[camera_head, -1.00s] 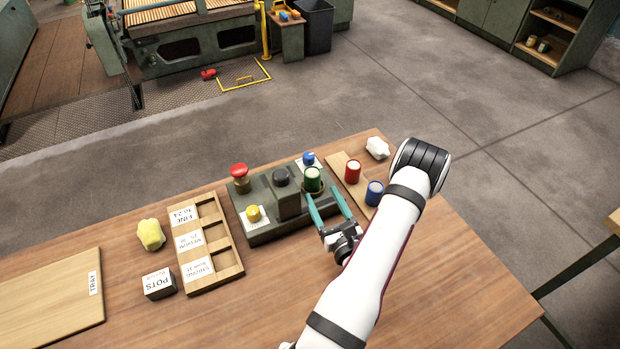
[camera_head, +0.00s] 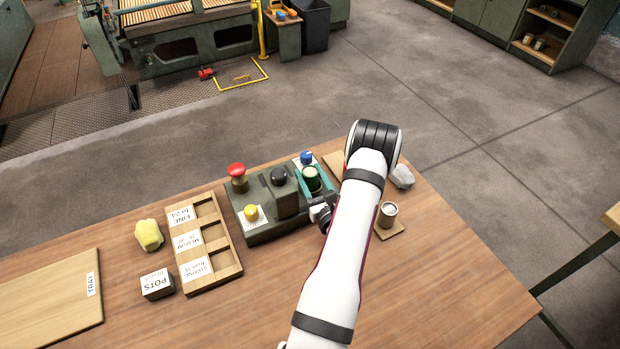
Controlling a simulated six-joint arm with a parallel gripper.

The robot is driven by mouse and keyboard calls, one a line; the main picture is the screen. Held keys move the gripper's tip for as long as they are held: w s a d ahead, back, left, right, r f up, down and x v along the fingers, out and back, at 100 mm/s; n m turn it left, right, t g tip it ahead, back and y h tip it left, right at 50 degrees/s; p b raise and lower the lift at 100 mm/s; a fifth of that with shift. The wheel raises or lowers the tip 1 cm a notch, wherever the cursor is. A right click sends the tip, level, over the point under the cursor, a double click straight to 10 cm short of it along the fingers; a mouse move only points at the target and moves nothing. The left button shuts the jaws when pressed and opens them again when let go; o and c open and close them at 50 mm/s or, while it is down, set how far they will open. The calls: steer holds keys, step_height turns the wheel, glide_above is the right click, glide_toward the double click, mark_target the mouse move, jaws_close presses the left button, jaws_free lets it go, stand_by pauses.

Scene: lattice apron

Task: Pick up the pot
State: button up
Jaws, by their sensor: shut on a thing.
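A dark green pot (camera_head: 312,184) with a pale rim sits at the right end of the dark grey-green control box (camera_head: 262,232). My gripper (camera_head: 313,178) has its teal fingers on both sides of this pot and is shut on it. I cannot tell whether the pot is clear of the box. A grey pot (camera_head: 387,212) stands on the near end of a wooden board (camera_head: 397,231), right of my arm. My arm hides the middle of that board and anything on it.
The box carries a red mushroom button (camera_head: 236,170), and black, blue and yellow knobs. Left are a labelled wooden rack (camera_head: 225,262), a yellow cloth (camera_head: 148,235), a POTS block (camera_head: 157,284) and a tray board (camera_head: 50,305). A grey crumpled cloth (camera_head: 402,176) lies right of my arm. The front right table is bare.

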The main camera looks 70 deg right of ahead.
jaws_close()
steer(key=shift+r, duration=0.5)
step_height(320, 180, up, 3)
steer(key=s+a+r, duration=0.3)
steer(key=s+r, duration=0.4)
steer(key=s, duration=0.4)
step_height(320, 180, up, 4)
steer(key=n+t+y, duration=0.4)
steer(key=n+y, duration=0.1)
steer(key=y, duration=0.1)
glide_above(310, 171)
steer(key=w+a, duration=0.2)
steer(key=a, duration=0.4)
steer(key=w+a+r+n+t+y, duration=0.35)
steer(key=w+a+n+y, duration=0.25)
steer(key=w+a+y, duration=0.6)
steer(key=w+a+r+n+g+y, duration=0.2)
steer(key=w+a+n+y, duration=0.1)
steer(key=a, duration=0.6)
steer(key=w+a+r+n+g+y, duration=0.2)
steer(key=w+a+n+g+y, duration=0.1)
steer(key=a, duration=0.5)
steer(key=w+a+r+n+g+y, duration=0.2)
steer(key=w+a+n+g+y, duration=0.1)
steer(key=a, duration=0.6)
steer(key=shift+w+a+n+y, duration=0.35)
steer(key=shift+n+y, duration=0.25)
steer(key=shift+y, duration=0.3)
